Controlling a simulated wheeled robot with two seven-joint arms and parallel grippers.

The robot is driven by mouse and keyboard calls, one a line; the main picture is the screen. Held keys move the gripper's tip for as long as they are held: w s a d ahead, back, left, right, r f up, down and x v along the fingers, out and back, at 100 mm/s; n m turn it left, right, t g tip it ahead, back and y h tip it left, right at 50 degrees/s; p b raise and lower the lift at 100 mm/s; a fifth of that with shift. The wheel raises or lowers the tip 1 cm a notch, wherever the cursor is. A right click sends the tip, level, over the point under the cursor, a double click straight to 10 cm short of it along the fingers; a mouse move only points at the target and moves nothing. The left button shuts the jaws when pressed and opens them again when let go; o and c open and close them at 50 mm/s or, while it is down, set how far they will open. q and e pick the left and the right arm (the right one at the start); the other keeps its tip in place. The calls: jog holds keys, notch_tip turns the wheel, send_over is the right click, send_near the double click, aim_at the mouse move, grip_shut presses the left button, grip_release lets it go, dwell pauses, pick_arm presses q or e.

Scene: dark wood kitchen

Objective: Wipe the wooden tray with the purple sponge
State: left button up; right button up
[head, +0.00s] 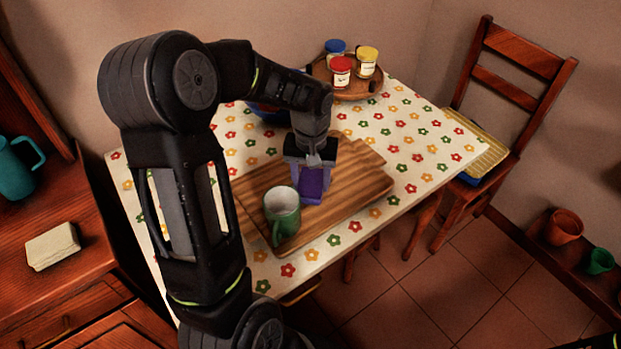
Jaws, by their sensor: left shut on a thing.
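The wooden tray (352,187) lies on the table with the flowered cloth. My left gripper (312,172) points down over the middle of the tray and is shut on the purple sponge (313,187). The sponge is at the tray's surface; I cannot tell whether it touches it. The gripper partly hides the sponge's far end. My right gripper is not in view.
A round wooden stand (352,92) with blue, red and yellow-lidded jars is at the table's back. A blue item (268,112) is partly hidden behind my arm. The cloth (425,150) right of the tray is clear. A chair (510,75) stands at the right.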

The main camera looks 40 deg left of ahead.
aim_at(300, 189)
pick_arm(q)
jog(key=shift+s+f, duration=0.1)
jog(key=shift+s, duration=0.1)
jog(key=shift+s+a, duration=0.2)
jog(key=shift+s, duration=0.5)
jog(key=shift+s+a, duration=0.2)
jog(key=shift+s, duration=0.5)
jog(key=shift+s, duration=0.15)
jog(key=shift+s+a, duration=0.25)
jog(key=shift+s, duration=0.35)
jog(key=shift+s+a, duration=0.2)
jog(key=shift+s, duration=0.5)
jog(key=shift+w+d, duration=0.25)
jog(key=shift+w, duration=0.5)
jog(key=shift+w+d, duration=0.25)
jog(key=shift+w, duration=0.5)
